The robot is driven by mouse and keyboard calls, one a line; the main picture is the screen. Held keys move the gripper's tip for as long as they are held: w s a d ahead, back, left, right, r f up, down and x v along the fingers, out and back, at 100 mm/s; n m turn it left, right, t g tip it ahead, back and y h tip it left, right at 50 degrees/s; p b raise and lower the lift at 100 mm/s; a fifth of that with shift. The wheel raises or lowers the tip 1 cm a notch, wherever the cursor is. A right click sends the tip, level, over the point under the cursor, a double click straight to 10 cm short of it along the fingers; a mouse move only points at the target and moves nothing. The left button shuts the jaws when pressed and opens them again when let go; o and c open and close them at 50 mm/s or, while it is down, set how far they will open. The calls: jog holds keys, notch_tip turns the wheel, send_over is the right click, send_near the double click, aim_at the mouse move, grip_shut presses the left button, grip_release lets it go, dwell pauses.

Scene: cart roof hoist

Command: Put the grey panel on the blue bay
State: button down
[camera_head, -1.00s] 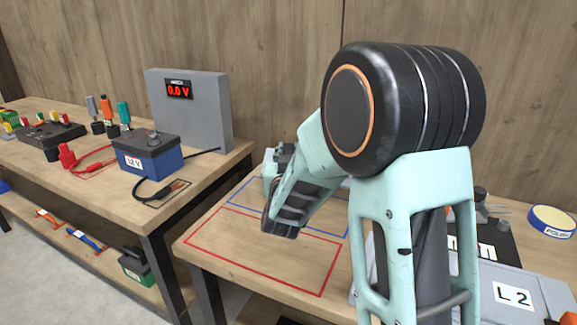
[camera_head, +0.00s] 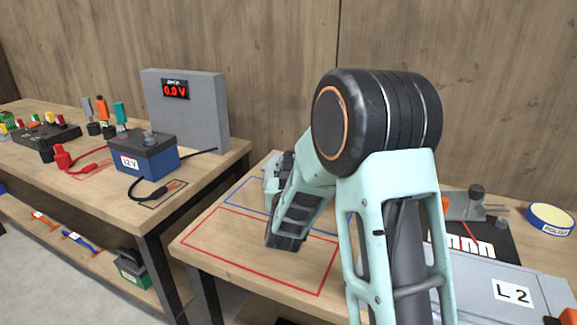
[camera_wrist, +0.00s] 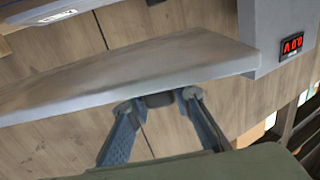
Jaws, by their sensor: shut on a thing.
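The grey panel (camera_wrist: 130,72) is a wide flat slab across the wrist view. My gripper (camera_wrist: 160,99) is shut on its near edge and holds it. I cannot make out the held panel or fingertips in the head view, where my arm blocks much of the table. The blue bay (camera_head: 239,190) is a blue outline at the back of the near table, partly hidden by my arm. I cannot tell how far the panel is from it.
A red outline (camera_head: 192,236) lies in front of the blue one. A grey slab marked L 2 (camera_head: 470,290) and a tape roll (camera_head: 551,218) are at right. The left table (camera_head: 105,212) bears a 12 V battery (camera_head: 150,163) and a meter box (camera_head: 205,110).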

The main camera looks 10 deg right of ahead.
jog(key=c, duration=1.7)
grip_release()
jog(key=shift+f, duration=0.1)
jog(key=shift+c, duration=0.2)
jog(key=shift+r+p, duration=0.3)
jog(key=shift+p, duration=0.1)
jog(key=s+a, duration=0.2)
jog(key=s, duration=1)
jog(key=shift+a+b, duration=0.15)
jog(key=shift+b, duration=0.15)
jog(key=shift+w, duration=0.1)
